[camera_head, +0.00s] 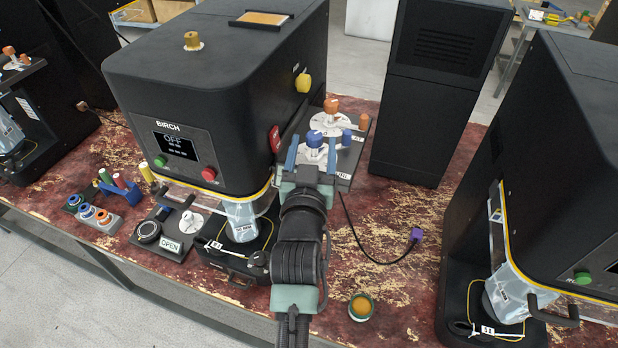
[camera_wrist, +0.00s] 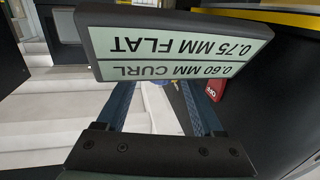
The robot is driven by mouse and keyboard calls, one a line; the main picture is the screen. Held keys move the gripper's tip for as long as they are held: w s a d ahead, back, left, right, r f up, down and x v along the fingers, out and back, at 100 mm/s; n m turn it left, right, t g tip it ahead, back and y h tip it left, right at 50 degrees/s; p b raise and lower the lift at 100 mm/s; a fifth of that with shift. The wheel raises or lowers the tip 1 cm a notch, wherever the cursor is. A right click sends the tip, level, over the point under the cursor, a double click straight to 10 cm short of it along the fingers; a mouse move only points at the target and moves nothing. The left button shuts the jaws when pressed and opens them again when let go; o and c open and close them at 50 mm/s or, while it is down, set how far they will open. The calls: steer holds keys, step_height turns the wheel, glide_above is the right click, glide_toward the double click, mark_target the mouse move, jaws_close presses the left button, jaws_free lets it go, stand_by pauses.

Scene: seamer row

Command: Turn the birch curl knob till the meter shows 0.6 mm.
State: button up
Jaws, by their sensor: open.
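The birch machine (camera_head: 215,105) is a large black box with its name above a dark screen (camera_head: 177,145) that reads OFF. A plate (camera_head: 343,182) at its right side bears a blue knob (camera_head: 314,140) and an orange knob (camera_head: 332,105) on white dials. Its partly hidden labels seem to read CURL by the blue knob and FLAT by the orange. My gripper (camera_head: 312,152) is open, its blue fingers on either side of the blue knob; contact cannot be told. In the wrist view, my gripper (camera_wrist: 160,95) faces an upside-down pale green meter (camera_wrist: 175,45) reading 0.60 MM CURL and 0.75 MM FLAT.
A brass knob (camera_head: 193,40) tops the machine, and a yellow knob (camera_head: 303,83) and red part (camera_head: 274,138) are on its side. A black cabinet (camera_head: 430,100) stands to the right. A purple plug (camera_head: 416,235) and amber-filled cup (camera_head: 361,307) rest on the worn red table.

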steer(key=s+b, duration=0.5)
steer(key=s, duration=0.6)
steer(key=shift+s+a, duration=0.35)
steer(key=shift+a, duration=0.1)
steer(key=shift+r, duration=0.1)
